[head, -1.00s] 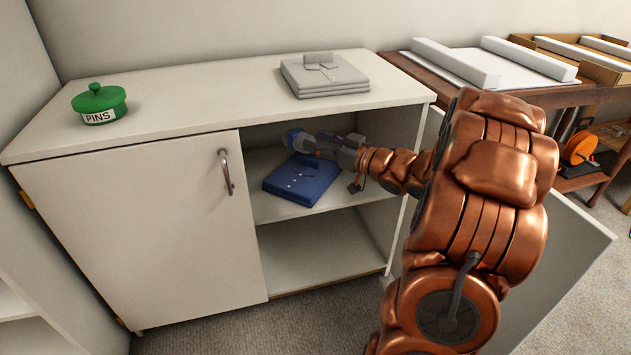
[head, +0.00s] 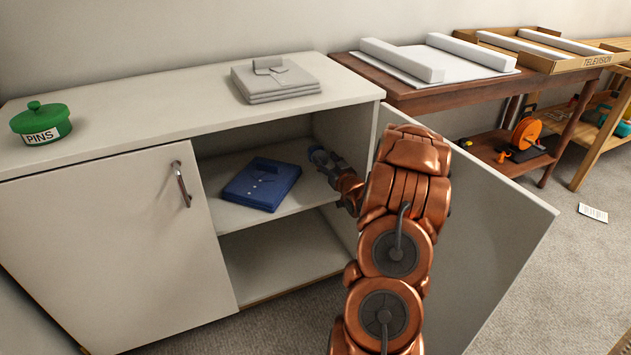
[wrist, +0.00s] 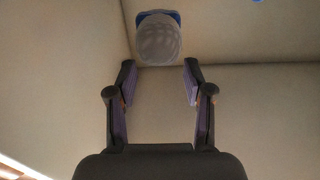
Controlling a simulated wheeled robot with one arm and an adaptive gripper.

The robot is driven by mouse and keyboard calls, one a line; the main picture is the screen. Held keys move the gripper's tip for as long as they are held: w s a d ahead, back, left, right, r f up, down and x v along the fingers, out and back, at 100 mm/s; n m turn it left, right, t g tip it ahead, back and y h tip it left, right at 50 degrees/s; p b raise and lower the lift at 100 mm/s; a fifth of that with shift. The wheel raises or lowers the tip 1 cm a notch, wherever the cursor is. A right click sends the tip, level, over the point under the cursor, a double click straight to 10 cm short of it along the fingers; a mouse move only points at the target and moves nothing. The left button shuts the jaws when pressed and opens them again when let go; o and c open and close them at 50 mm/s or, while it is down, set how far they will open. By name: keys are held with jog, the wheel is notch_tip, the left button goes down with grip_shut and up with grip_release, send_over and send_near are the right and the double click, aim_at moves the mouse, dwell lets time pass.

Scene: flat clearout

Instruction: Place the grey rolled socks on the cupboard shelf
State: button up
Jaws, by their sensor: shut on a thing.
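My gripper (head: 324,158) is inside the open right half of the cupboard, above the shelf (head: 218,170) and near its right side wall. In the wrist view its fingers (wrist: 159,75) stand apart, with a pale grey, rounded, knit-looking bundle between and beyond their tips, which I take for the grey rolled socks (wrist: 158,42). A blue patch shows at the bundle's far end. In the head view the bundle is too small to make out. I cannot tell whether it touches the shelf.
A folded blue garment (head: 260,184) lies on the shelf, left of my gripper. The cupboard door (head: 490,225) stands open at right. Folded grey garments (head: 275,82) and a green PINS jar (head: 40,122) sit on top. Shelf space shows around the blue garment; the lower compartment (head: 280,255) looks empty.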

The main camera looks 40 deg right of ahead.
jog(key=shift+f+b, duration=0.9)
jog(key=shift+f, duration=2.45)
jog(key=shift+f, duration=0.1)
jog(key=o, duration=1.2)
jog(key=shift+o, duration=0.2)
